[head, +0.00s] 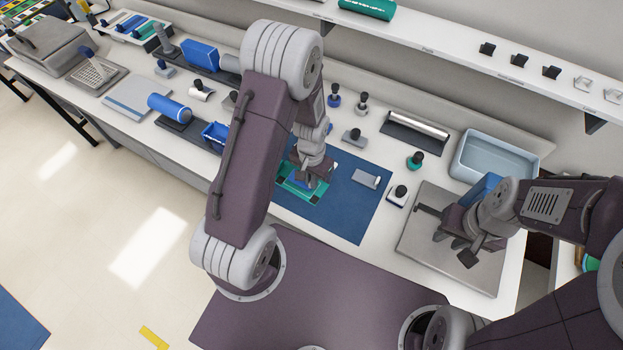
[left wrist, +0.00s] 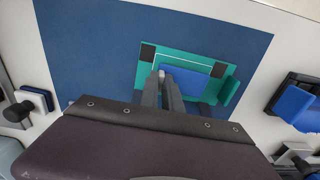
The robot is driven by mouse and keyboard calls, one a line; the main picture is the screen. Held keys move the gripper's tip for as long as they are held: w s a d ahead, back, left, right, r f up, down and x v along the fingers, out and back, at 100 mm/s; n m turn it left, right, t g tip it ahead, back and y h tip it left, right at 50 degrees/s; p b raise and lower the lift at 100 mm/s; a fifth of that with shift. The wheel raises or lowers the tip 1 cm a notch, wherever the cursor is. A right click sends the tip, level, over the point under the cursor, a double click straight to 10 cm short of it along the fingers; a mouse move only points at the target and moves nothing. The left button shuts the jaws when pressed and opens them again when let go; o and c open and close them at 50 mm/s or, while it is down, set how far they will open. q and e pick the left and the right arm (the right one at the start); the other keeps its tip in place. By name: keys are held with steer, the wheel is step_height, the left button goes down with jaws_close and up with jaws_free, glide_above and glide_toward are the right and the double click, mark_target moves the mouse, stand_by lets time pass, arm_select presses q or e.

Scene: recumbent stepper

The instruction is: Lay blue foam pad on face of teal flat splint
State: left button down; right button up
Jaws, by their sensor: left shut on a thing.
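The teal flat splint (head: 289,190) lies on a blue mat near the middle of the head view, and it also shows in the left wrist view (left wrist: 205,57) with black patches at its corners. The blue foam pad (left wrist: 192,84) is over the splint's face, between the patches. Whether it fully touches the face is not clear. My left gripper (head: 305,184) is directly above the splint. In the left wrist view its fingers (left wrist: 168,82) are close together, shut on the pad's near edge. My right gripper (head: 456,249) is over a grey plate at the right, its fingertips hard to make out.
The blue mat (head: 352,210) has bare room around the splint. The grey plate (head: 425,258) and a pale blue tray (head: 497,158) are at the right. A shelf (head: 450,45) runs above the back.

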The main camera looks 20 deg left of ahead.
arm_select(q)
steer(key=shift+f, duration=0.1)
steer(key=shift+f+b, duration=0.3)
steer(key=shift+f, duration=0.1)
steer(key=shift+f, duration=0.3)
stand_by(0.5)
steer(key=c, duration=1.1)
jaws_free()
steer(key=shift+c, duration=0.2)
steer(key=shift+r, duration=0.1)
step_height(320, 180, up, 7)
steer(key=p, duration=0.6)
